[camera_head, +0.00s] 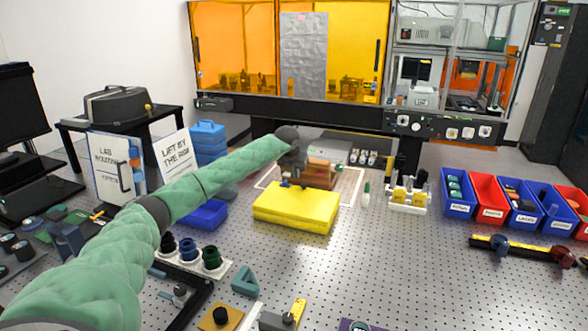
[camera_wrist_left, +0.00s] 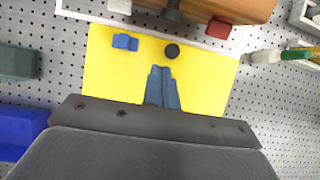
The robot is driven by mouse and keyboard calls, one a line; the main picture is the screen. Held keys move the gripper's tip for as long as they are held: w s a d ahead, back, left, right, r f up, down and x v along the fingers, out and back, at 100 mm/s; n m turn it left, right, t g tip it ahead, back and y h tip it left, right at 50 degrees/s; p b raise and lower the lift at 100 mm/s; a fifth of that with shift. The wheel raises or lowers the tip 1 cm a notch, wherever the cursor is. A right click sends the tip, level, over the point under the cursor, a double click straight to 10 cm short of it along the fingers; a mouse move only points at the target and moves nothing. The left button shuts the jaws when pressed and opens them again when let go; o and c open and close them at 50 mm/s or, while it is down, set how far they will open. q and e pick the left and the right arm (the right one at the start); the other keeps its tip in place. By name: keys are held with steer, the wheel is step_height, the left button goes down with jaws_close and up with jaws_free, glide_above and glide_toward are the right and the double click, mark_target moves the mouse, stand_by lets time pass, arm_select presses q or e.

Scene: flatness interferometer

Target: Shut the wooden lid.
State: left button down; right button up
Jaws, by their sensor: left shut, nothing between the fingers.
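A brown wooden box (camera_head: 322,171) stands just behind a yellow block, partly hidden by my left arm's end; its wooden surface also shows at the top edge of the left wrist view (camera_wrist_left: 232,8). I cannot tell its lid from its body or how far the lid is open. My left gripper (camera_head: 294,174) is over the yellow block, in front of and left of the wooden box. In the left wrist view its blue-grey fingers (camera_wrist_left: 161,72) are together and empty, apart from the wood. My right gripper is not in view.
The yellow block (camera_head: 296,206) carries a small blue piece (camera_wrist_left: 125,41) and a dark round knob (camera_wrist_left: 171,50). A blue tray (camera_head: 205,214) lies to the left. White-based hardware (camera_head: 408,199) and several coloured bins (camera_head: 458,192) stand right.

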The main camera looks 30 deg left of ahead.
arm_select(q)
steer(key=shift+w+f, duration=0.25)
steer(key=shift+f, duration=0.4)
steer(key=shift+w+a+r, duration=0.1)
steer(key=shift+w+a, duration=0.05)
steer(key=shift+w, duration=0.25)
steer(key=shift+w+a+r, duration=0.15)
steer(key=shift+w+a, duration=0.1)
steer(key=shift+w, duration=0.55)
steer(key=shift+w+a+r, duration=0.15)
steer(key=shift+w+a, duration=0.05)
steer(key=shift+w, duration=0.55)
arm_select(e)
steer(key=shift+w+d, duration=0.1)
arm_select(q)
steer(key=shift+r, duration=0.1)
